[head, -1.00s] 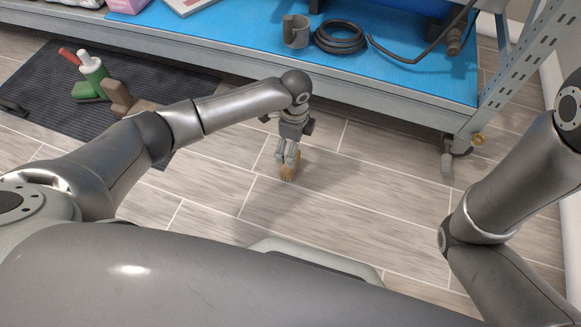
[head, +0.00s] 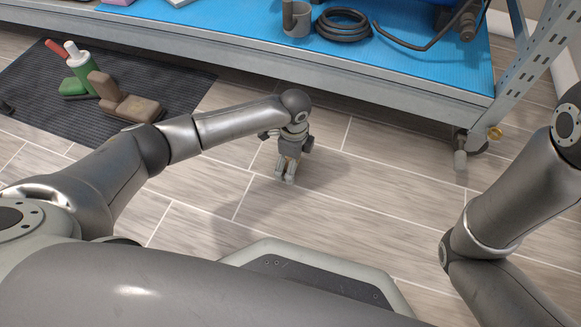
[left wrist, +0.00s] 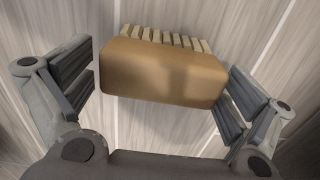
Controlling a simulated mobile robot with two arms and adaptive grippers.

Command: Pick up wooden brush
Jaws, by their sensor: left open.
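The wooden brush (left wrist: 162,75) shows in the left wrist view as a tan block with rounded edges and a row of pale bristles along its far side. My left gripper (head: 285,177) is low over the floor in front of the bench in the head view. In the left wrist view its two fingers (left wrist: 156,92) are spread, one on each side of the brush; the right finger is very close to the block, and contact cannot be told. In the head view the gripper hides most or all of the brush. My right gripper is out of view.
A bench with a blue top (head: 400,62) and metal frame stands behind the gripper, its caster (head: 461,158) at the right. A dark ribbed mat (head: 165,85) at the left holds a green bottle (head: 80,70) and brown blocks (head: 125,104). The floor around the gripper is clear.

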